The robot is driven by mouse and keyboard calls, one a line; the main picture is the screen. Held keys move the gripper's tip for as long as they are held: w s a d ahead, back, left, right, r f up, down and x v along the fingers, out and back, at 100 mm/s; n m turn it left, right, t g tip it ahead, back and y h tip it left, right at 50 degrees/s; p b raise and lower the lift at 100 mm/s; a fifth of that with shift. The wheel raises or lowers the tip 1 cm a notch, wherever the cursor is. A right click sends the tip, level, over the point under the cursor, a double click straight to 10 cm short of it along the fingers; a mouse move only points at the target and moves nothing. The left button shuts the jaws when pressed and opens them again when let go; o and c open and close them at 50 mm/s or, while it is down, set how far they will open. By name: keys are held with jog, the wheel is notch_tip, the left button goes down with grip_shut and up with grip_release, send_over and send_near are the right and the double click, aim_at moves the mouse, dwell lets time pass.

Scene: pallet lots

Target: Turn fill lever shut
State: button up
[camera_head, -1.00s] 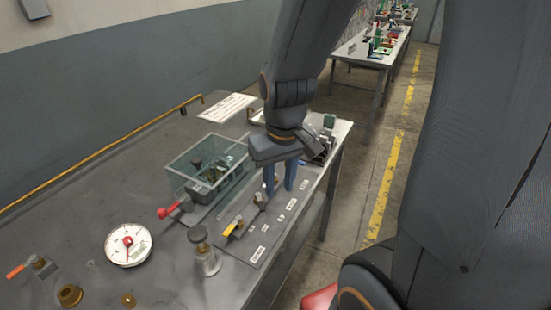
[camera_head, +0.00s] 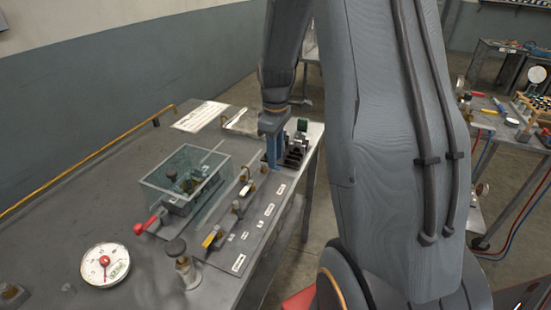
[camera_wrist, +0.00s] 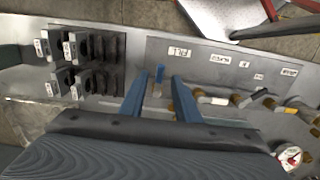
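In the head view, my gripper (camera_head: 273,152) points down at the far end of the labelled valve panel (camera_head: 252,235). The fill lever is hidden there behind the fingers.
Other valves line the panel, including a yellow-handled one (camera_head: 212,237). A clear box (camera_head: 187,180) and red-handled valve (camera_head: 150,220) stand left of it. A rack of dark clips (camera_wrist: 90,60) is close beside the fingers. A dial gauge (camera_head: 105,265) lies nearer.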

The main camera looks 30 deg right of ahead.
jog(key=shift+f, duration=1.15)
grip_shut()
